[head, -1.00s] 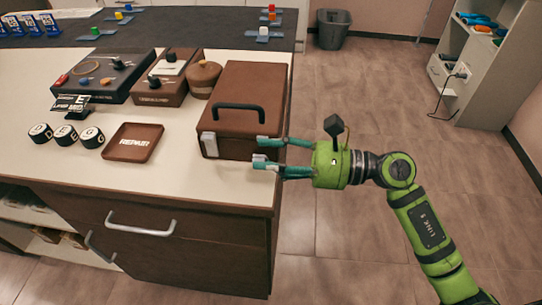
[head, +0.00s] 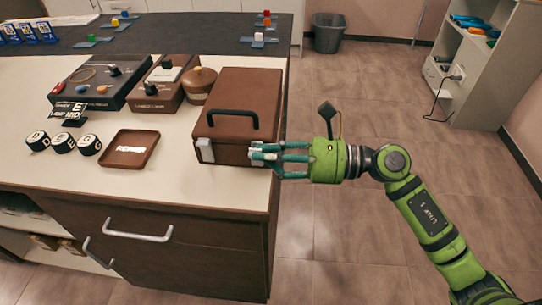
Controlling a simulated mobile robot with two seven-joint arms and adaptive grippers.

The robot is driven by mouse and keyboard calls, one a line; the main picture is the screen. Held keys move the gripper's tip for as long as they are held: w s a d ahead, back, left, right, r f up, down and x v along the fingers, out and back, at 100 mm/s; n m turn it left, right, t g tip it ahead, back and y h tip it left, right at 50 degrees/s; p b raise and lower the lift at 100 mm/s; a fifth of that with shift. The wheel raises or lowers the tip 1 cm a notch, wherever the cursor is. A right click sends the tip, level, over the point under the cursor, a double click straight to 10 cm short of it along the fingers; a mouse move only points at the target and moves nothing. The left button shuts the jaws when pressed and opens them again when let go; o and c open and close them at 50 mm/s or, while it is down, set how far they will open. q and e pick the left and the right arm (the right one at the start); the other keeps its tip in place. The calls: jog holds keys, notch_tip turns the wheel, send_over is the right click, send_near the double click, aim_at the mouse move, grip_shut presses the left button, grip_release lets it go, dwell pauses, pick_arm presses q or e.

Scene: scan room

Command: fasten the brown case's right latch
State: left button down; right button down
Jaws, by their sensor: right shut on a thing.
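The brown case (head: 238,108) stands closed on the right end of the light countertop, with a black handle (head: 230,121) on its top. A pale latch (head: 205,150) shows at its front left corner. The case's right latch is hidden behind the fingers of my right gripper (head: 252,156). That gripper reaches in from the right at the case's front right corner, with its fingers closed together there. I cannot see exactly what they close on, but it lies where the right latch would be. My left gripper is out of view.
A small brown tray (head: 132,150) and several lettered round blocks (head: 63,143) lie left of the case. A brown pot (head: 199,84) and device boxes (head: 97,84) stand behind. Open floor (head: 350,230) lies right of the counter's edge.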

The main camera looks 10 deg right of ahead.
jog(key=c, duration=1.3)
grip_release()
jog(key=shift+w+r, duration=0.1)
jog(key=shift+r, duration=0.7)
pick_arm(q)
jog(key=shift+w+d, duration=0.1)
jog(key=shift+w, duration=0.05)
pick_arm(e)
jog(key=f+v, duration=0.1)
jog(key=v, duration=0.7)
jog(key=shift+f, duration=0.1)
